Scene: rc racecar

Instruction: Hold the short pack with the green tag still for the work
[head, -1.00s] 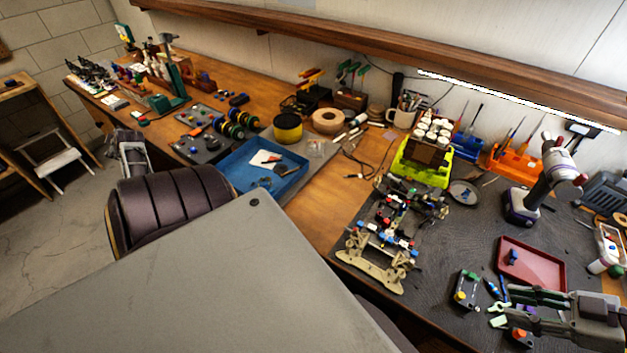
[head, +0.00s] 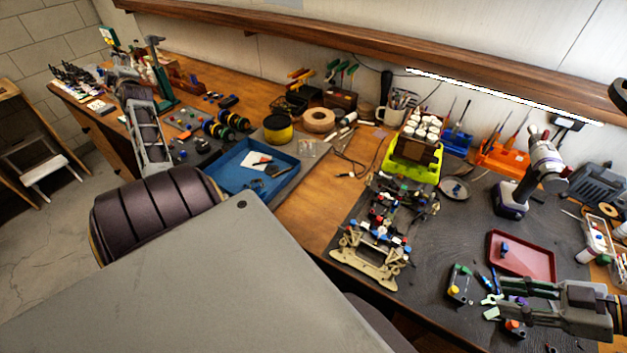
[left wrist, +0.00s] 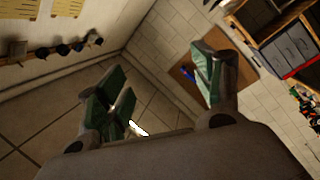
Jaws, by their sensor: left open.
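A small dark pack (head: 459,284) with a green end and a yellow spot lies on the dark mat, left of my right gripper (head: 499,297). A second small pack (head: 513,328) with an orange part lies just below that gripper. A pale green piece (head: 491,311) shows by its fingertips; I cannot tell which pack it belongs to. My right gripper's fingers are spread, with no clear grasp visible. My left gripper (head: 118,68) is over the far left bench end; the left wrist view shows its green-padded fingers (left wrist: 160,85) wide apart and empty.
A red tray (head: 522,257) lies behind the right gripper. A car chassis on a tan stand (head: 370,268) is left of the packs. A blue tray (head: 235,178) and wheels (head: 225,125) lie further left.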

